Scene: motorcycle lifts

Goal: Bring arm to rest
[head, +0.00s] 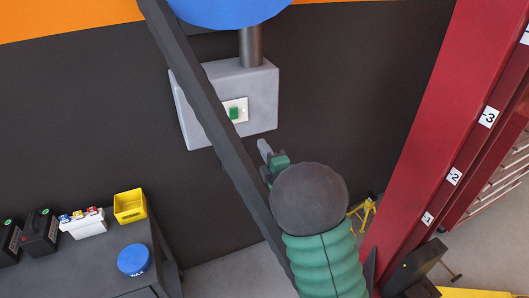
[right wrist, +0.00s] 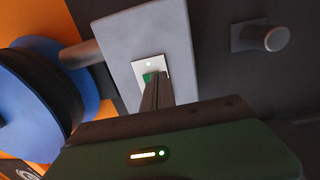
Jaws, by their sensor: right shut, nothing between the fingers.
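My right gripper (head: 263,147) is in the middle of the head view, at the end of my green and dark grey arm. Its fingers are shut with nothing between them. They point toward a grey wall box (head: 258,90) with a green switch (head: 234,113) on a white plate. In the head view the fingertips appear below and right of the switch. In the right wrist view the shut fingers (right wrist: 156,92) overlap the lower part of the green switch (right wrist: 150,77); I cannot tell whether they touch it. My left gripper is not in view.
A dark beam (head: 205,95) crosses the head view diagonally beside my right gripper. A red numbered post (head: 430,130) stands at right. A dark bench (head: 150,240) at lower left holds a yellow bin (head: 130,206) and a blue round container (head: 134,260).

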